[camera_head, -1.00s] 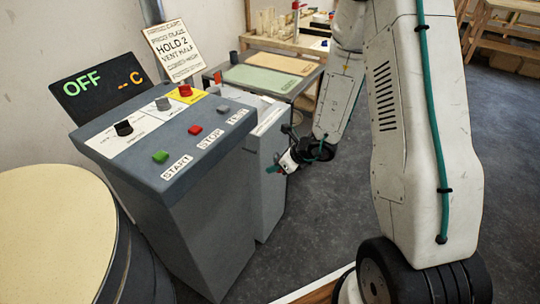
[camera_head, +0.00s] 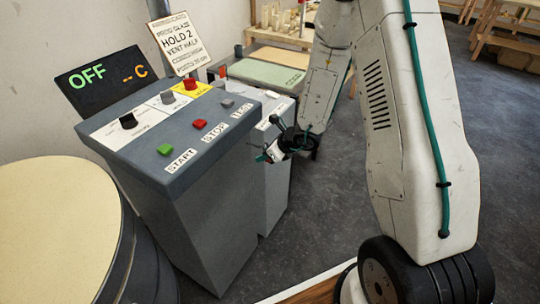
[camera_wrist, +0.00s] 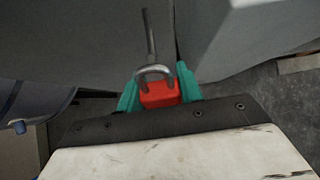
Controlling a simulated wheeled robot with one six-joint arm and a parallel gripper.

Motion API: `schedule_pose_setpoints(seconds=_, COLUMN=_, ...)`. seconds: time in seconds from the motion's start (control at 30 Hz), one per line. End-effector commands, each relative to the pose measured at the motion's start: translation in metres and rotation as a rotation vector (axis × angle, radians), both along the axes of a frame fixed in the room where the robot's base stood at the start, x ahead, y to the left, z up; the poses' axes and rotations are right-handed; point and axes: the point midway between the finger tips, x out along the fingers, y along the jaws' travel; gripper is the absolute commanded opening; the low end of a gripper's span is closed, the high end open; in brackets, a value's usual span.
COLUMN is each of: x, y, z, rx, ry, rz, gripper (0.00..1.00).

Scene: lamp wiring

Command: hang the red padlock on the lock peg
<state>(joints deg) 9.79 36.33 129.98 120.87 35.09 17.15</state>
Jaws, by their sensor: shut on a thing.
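The red padlock (camera_wrist: 159,94) is held between the teal fingertips of my gripper (camera_wrist: 160,97) in the wrist view, with its grey shackle pointing away from the gripper. A thin grey metal peg (camera_wrist: 149,35) runs down the picture to the shackle. I cannot tell whether the peg passes through the shackle or lies behind it. In the head view my gripper (camera_head: 264,157) is at the right side of the grey console, low beside its front corner. The padlock cannot be made out there.
The grey console (camera_head: 215,220) with buttons and a red knob stands just left of my gripper. A round cream-topped drum (camera_head: 50,230) is at the left. A green-topped bench (camera_head: 265,73) is behind. The dark floor (camera_head: 335,200) to the right is clear.

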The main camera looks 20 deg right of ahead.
Motion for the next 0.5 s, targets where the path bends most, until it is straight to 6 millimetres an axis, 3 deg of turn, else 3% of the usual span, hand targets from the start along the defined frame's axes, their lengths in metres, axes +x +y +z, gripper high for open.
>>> schedule_pose_setpoints(seconds=0.5, x=0.024, y=0.018, z=-0.007, rx=0.001, ry=0.002, rz=0.0, gripper=0.12)
